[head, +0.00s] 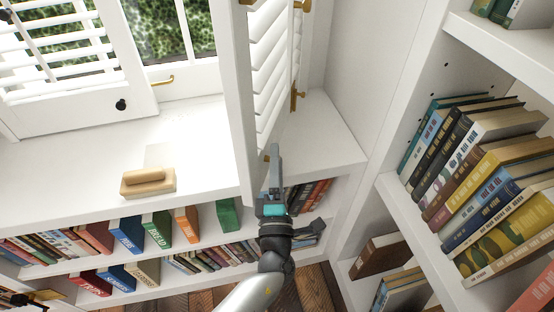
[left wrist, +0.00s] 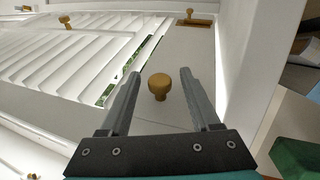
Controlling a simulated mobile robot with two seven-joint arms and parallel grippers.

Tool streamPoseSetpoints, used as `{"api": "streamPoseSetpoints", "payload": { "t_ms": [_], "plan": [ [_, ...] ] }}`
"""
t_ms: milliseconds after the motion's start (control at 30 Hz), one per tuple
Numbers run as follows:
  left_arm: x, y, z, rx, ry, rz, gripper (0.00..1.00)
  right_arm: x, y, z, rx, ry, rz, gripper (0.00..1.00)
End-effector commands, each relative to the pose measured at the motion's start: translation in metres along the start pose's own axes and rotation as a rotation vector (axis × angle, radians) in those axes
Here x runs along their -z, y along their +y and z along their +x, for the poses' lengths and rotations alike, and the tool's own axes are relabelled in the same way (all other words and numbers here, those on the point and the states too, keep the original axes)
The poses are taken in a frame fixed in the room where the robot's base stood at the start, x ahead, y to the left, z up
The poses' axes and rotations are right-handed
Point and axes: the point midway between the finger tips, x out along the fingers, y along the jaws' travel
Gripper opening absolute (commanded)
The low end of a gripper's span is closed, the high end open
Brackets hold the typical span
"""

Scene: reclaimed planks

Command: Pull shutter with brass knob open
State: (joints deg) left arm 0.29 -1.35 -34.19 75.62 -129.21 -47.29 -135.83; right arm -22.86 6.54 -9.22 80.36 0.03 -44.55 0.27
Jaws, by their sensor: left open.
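The white louvred shutter (head: 270,70) with the brass knob stands swung out from the window frame, edge towards me, in the head view. Its brass knob (left wrist: 159,85) shows in the left wrist view, between the two fingers. In the head view the knob (head: 267,157) is mostly hidden beside the fingertips. My left gripper (head: 275,155) is open at the shutter's lower free end, with its fingers on either side of the knob; I cannot tell whether they touch it. Another shutter (head: 60,65), with a black knob (head: 121,105), is at the left. My right gripper is not in view.
A wooden-handled block (head: 148,183) lies on the white sill (head: 205,150). Book-filled shelves run below the sill, and a tall bookcase (head: 410,180) stands at the right. Brass hinges (head: 297,95) sit on the shutter's far side. The sill beside the shutter is mostly clear.

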Motion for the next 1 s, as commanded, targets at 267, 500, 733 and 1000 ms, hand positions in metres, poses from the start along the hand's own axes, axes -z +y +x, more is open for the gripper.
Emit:
{"api": "streamPoseSetpoints", "payload": {
  "t_ms": [267, 500, 733, 1000],
  "plan": [
    [0.000, 0.000, -0.052, 0.006, -0.003, 0.000, 0.63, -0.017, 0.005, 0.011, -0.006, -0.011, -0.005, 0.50],
    [-0.001, 0.000, -0.098, 0.005, -0.003, 0.000, 0.63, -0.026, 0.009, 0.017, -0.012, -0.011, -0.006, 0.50],
    [-0.001, 0.000, -0.116, 0.002, -0.002, -0.001, 0.63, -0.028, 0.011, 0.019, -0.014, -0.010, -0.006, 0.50],
    [-0.001, 0.000, -0.116, 0.002, -0.002, -0.001, 0.62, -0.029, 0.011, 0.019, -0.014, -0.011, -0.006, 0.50]
  ]
}}
